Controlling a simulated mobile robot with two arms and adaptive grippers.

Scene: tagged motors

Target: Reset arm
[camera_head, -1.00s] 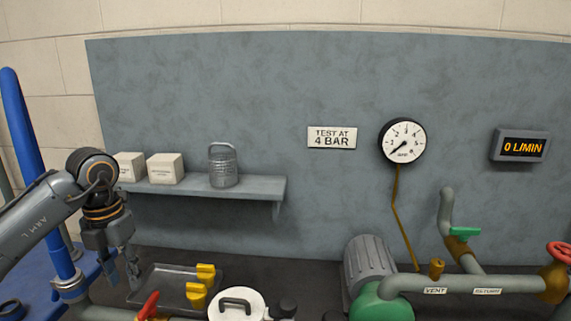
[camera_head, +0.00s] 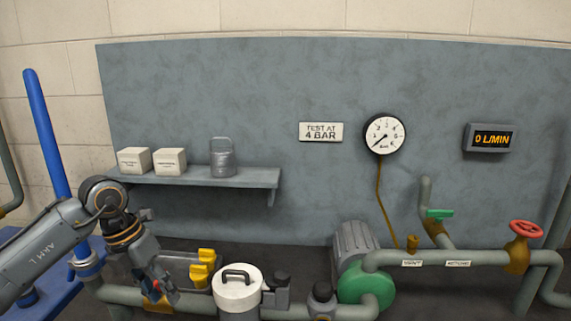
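My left arm comes in from the left. Its gripper (camera_head: 163,292) points down in front of the pipe at the lower left, over a brass valve body (camera_head: 157,305). A bit of red (camera_head: 172,296), likely the valve's handle, shows beside the fingers. I cannot tell whether they touch it, or whether the fingers are apart or closed. No held object can be made out. My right gripper is not in view.
A green pump (camera_head: 368,289) and pipes fill the right.

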